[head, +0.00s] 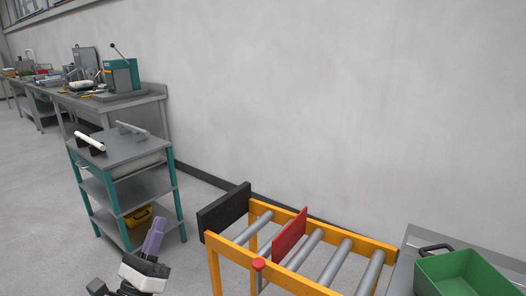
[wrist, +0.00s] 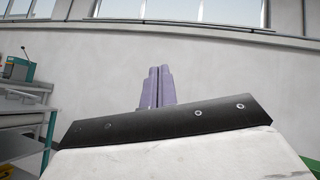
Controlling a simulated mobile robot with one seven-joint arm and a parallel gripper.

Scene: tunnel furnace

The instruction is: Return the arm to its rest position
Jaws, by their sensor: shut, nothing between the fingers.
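My gripper (head: 157,222) shows at the lower left of the head view, with purple fingers pointing up above a white and black wrist. In the wrist view my gripper (wrist: 160,70) has its two purple fingers side by side, shut and empty, against the grey wall. It touches nothing that I can see. In the head view it appears in front of the lower part of the teal-legged cart (head: 124,151). Most of my arm is out of the picture.
An orange roller conveyor (head: 340,248) with a red plate (head: 289,238) and a black end plate (head: 224,206) stands right of my gripper. A green bin (head: 455,275) sits on a grey table at the lower right. Workbenches (head: 110,99) line the wall. Open floor lies at left.

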